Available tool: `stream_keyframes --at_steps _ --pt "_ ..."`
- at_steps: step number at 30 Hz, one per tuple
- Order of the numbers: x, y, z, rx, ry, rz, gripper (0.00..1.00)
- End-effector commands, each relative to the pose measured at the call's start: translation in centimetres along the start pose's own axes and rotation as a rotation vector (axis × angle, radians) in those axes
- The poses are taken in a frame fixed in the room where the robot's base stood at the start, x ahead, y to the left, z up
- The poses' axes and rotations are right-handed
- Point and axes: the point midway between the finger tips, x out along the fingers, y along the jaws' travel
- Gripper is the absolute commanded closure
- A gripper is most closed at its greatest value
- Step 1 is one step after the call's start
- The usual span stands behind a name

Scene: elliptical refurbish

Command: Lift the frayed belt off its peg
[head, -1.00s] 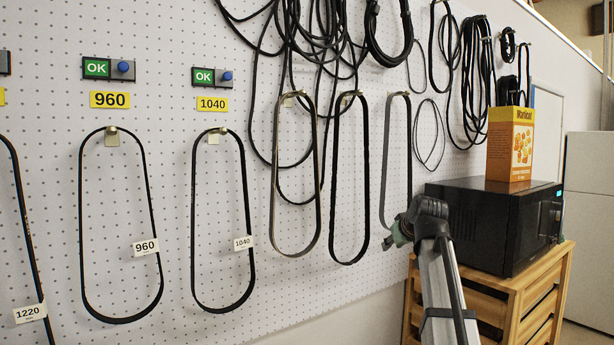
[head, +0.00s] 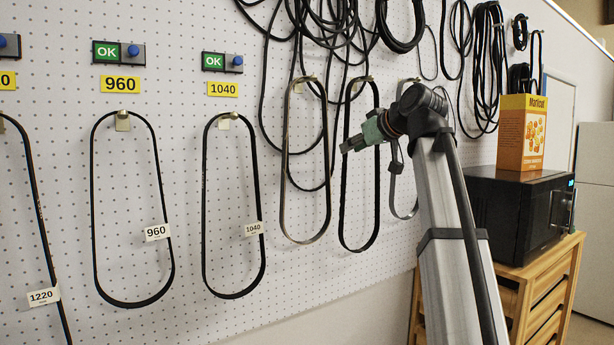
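Several belts hang in long loops from pegs on the white pegboard. From the left are belts tagged 1220 (head: 37,225), 960 (head: 95,215) and 1040 (head: 206,215), then an untagged grey-brown belt (head: 285,180), an untagged black belt (head: 343,215) and a grey belt (head: 392,190). I cannot tell from here which one is frayed. My gripper (head: 348,146) is at the end of the raised arm, pointing left, in front of the black belt's loop in the picture. Whether it touches that belt is unclear. Its fingers are too small to tell open or shut.
Yellow signs 960 (head: 120,84) and 1040 (head: 222,89) sit above their pegs, with green OK boxes (head: 107,52) with blue buttons. Tangled black belts hang above. At right, a black microwave (head: 510,215) with a yellow-orange box (head: 521,133) stands on a wooden cabinet (head: 510,285).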

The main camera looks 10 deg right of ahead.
Motion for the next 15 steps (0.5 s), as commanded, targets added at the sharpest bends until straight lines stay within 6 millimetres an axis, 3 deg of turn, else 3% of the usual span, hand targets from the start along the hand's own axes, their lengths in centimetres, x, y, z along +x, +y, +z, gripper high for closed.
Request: stream_keyframes --at_steps 9,15 --pt "5.9 0.0 -0.2 0.001 -0.001 -0.001 0.66" --pt "7.4 0.0 0.0 0.001 -0.001 0.0 0.66"
